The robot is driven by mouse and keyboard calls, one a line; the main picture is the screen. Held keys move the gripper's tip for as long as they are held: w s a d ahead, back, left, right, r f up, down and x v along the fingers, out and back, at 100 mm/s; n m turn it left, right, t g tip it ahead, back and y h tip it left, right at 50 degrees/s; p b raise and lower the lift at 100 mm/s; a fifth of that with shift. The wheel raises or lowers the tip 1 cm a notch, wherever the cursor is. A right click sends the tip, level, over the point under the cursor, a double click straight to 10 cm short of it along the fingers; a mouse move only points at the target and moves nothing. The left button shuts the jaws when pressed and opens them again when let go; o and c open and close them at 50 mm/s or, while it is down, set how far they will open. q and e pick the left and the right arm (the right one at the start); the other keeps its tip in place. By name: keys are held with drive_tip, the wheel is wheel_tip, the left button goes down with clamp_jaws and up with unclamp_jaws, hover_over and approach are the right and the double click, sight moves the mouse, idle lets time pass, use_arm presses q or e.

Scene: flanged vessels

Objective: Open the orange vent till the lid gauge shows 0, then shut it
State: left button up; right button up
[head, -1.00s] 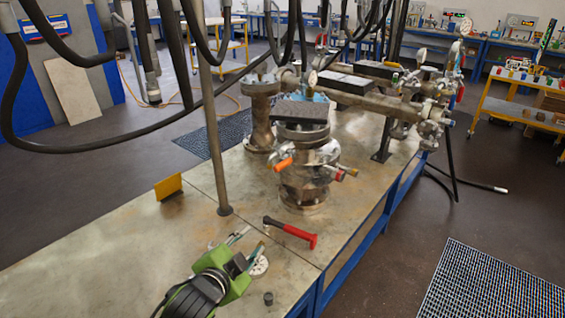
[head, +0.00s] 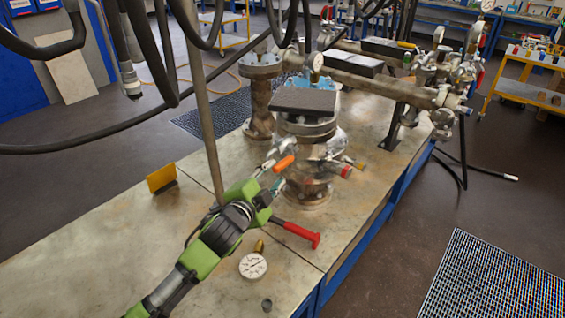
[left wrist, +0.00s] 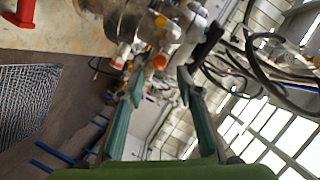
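The orange vent (head: 283,163) sticks out from the left side of the metal vessel (head: 308,180). In the left wrist view the vent's orange end (left wrist: 160,61) sits ahead, between the fingertips. My left gripper (head: 270,172) is open and close to the vent; I cannot tell whether a finger touches it. Its green fingers also show in the left wrist view (left wrist: 161,77), spread apart. A round dial (head: 317,62) shows behind the vessel's lid; its reading is too small to tell, and I cannot tell whether it is the lid gauge. My right gripper is not in view.
A dark block (head: 303,101) lies on the vessel's top. Red (head: 346,171) and yellow (head: 354,162) fittings stick out on its right. A red-handled tool (head: 298,233) and a loose white-faced gauge (head: 253,266) lie on the table. A post (head: 203,110) stands left of the vessel.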

sight(282, 165)
use_arm(q)
drive_tip(key=x, duration=0.6)
drive_tip(key=shift+w+p, duration=0.2)
drive_tip(key=shift+p, duration=0.1)
drive_tip(key=shift+w+d+f, duration=0.15)
drive_tip(key=shift+w+f, duration=0.1)
drive_tip(key=shift+w, duration=0.4)
clamp_jaws()
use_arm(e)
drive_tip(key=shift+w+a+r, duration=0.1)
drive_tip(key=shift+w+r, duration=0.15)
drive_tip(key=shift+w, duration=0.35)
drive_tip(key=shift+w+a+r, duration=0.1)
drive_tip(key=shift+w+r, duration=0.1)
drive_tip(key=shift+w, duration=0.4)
